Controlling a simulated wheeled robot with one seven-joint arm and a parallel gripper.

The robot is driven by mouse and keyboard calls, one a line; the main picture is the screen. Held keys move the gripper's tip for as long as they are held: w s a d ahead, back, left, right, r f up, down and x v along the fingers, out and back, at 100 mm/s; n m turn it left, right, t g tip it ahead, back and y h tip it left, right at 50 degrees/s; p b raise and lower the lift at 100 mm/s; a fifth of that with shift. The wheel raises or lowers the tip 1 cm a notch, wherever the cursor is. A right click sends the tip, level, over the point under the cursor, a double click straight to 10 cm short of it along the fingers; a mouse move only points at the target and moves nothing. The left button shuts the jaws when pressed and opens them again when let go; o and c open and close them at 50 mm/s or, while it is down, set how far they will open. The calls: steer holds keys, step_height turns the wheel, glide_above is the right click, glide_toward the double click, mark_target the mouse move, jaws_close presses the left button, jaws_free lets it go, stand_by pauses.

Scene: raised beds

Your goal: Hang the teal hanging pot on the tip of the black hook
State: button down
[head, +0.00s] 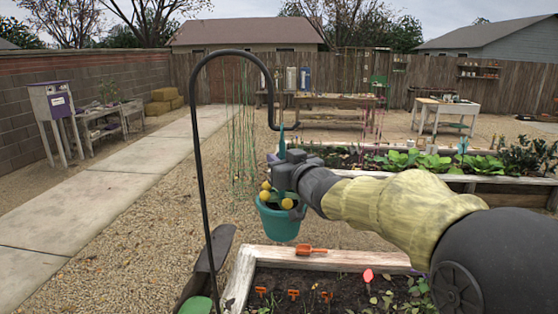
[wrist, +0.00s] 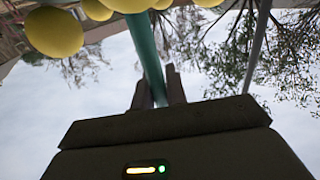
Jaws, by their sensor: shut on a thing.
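The teal hanging pot (head: 278,222) hangs upright in the air below my gripper in the head view, with several round yellow fruits at its rim. Its thin teal hanger (head: 282,140) rises through my gripper (head: 281,168), which is shut on it. In the wrist view, the hanger (wrist: 146,50) runs between my fingers (wrist: 157,90), and yellow fruits (wrist: 54,32) show at the top left. The black hook (head: 201,160) stands at left, arches over and curls up at its end (head: 272,124). The hanger's top appears close to that end; whether they touch I cannot tell.
A raised bed with a white wooden rim (head: 330,259) lies below the pot, an orange scoop (head: 304,250) on its edge. Another planted bed (head: 430,161) is behind my arm. Green strings or stakes (head: 240,130) stand behind the hook. Gravel and a path (head: 110,185) are open at left.

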steer(key=c, duration=1.3)
jaws_free()
steer(key=shift+c, duration=0.2)
steer(key=shift+f, duration=0.15)
steer(key=b+v, duration=0.2)
steer(key=v, duration=1.5)
steer(key=shift+s+b, duration=0.15)
steer(key=shift+b, duration=0.2)
